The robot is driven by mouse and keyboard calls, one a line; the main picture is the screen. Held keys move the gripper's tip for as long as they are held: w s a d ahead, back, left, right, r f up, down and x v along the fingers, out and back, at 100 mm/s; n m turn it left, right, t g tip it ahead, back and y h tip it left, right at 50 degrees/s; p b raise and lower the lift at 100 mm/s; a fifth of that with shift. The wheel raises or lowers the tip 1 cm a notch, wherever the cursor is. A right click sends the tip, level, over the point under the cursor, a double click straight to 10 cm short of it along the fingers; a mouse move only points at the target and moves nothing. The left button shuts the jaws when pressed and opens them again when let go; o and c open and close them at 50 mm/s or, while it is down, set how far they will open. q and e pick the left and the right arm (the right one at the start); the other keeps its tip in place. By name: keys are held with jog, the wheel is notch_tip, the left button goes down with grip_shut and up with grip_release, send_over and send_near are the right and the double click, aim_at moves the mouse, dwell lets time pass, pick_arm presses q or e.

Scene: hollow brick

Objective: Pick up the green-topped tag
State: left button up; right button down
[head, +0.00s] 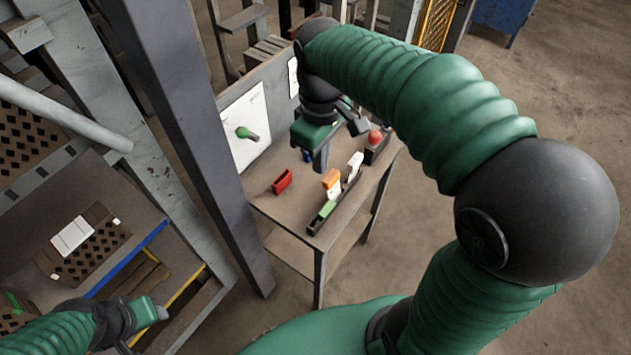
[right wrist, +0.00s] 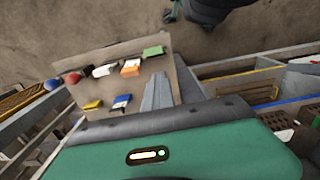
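The green-topped tag (head: 326,210) stands in the dark rack at the near end of the small table. It also shows at the top right of the tag row in the right wrist view (right wrist: 153,51). My right gripper (head: 321,158) hangs over the table, farther back than this tag and apart from it. Its grey fingers (right wrist: 157,90) point at the table with nothing visible between them; their gap is unclear. My left gripper (head: 158,314) is at the lower left, far from the tag, and its fingers are not clear.
An orange-topped tag (head: 331,178) and a white tag (head: 355,160) share the rack. A red tag (head: 282,182) lies on the table (head: 262,202). Blue (right wrist: 121,101) and yellow (right wrist: 92,105) tags lie nearby. A grey post (head: 190,130) stands left of the table.

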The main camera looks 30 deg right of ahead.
jog(key=d+r, duration=0.1)
jog(key=r, duration=0.1)
jog(key=d+r, duration=0.1)
jog(key=r, duration=0.1)
jog(key=shift+w+d, duration=0.15)
jog(key=shift+w, duration=0.05)
jog(key=c, duration=2.1)
grip_release()
jog(key=shift+a, duration=0.3)
jog(key=o, duration=0.5)
jog(key=shift+w+a+r, duration=0.1)
jog(key=shift+a, duration=0.25)
jog(key=shift+o, duration=1.1)
jog(key=o, duration=0.9)
jog(key=shift+d, duration=0.8)
jog(key=shift+o, duration=0.2)
notch_tip(320, 180, up, 16)
jog(key=p, duration=0.3)
jog(key=shift+a+p, duration=0.3)
pick_arm(q)
jog(key=r, duration=0.1)
jog(key=d+r, duration=0.1)
jog(key=r, duration=0.2)
jog(key=shift+w+d, duration=0.2)
jog(key=shift+d, duration=0.05)
pick_arm(e)
jog(key=shift+a+r, duration=0.15)
jog(key=shift+r, duration=0.15)
jog(key=shift+c, duration=0.4)
